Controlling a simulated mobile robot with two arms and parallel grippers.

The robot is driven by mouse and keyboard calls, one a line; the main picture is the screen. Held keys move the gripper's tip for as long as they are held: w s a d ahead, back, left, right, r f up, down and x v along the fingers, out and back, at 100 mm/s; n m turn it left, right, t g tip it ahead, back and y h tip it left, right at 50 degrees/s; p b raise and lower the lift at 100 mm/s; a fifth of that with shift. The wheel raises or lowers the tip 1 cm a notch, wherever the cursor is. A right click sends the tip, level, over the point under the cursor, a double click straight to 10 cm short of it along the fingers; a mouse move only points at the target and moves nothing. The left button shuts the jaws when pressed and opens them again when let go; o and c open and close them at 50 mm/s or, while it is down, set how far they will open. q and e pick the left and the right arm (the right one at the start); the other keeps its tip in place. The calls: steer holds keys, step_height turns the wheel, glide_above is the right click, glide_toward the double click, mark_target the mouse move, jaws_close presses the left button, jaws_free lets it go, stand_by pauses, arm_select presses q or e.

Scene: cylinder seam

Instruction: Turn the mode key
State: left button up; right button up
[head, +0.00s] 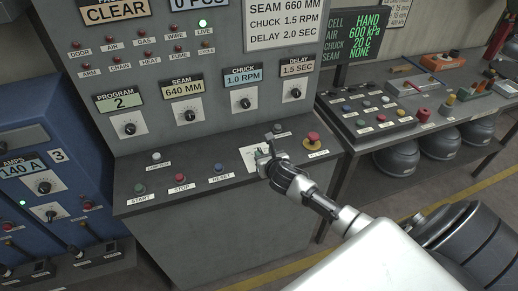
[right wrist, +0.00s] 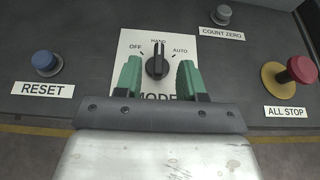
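The mode key (right wrist: 157,62) is a black knob on a white plate marked OFF, HAND and AUTO. Its pointer stands upright at HAND. My right gripper (right wrist: 158,75) has green fingertips, one on each side of the key, with a visible gap on both sides. It is open and holds nothing. In the head view my right gripper (head: 264,155) is over the sloping desk of the grey console and hides the key; part of the white mode plate (head: 248,157) shows beside it. My left gripper is not in view.
The reset button (right wrist: 46,62) is left of the key. The red all stop button (right wrist: 296,71) on its yellow ring is to the right, and the count zero button (right wrist: 221,15) is behind right. The start button (head: 139,189) and stop button (head: 180,178) are further left.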

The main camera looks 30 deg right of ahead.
mark_target(260, 150)
steer(key=shift+x, duration=2.75)
steer(key=shift+r, duration=0.1)
jaws_close()
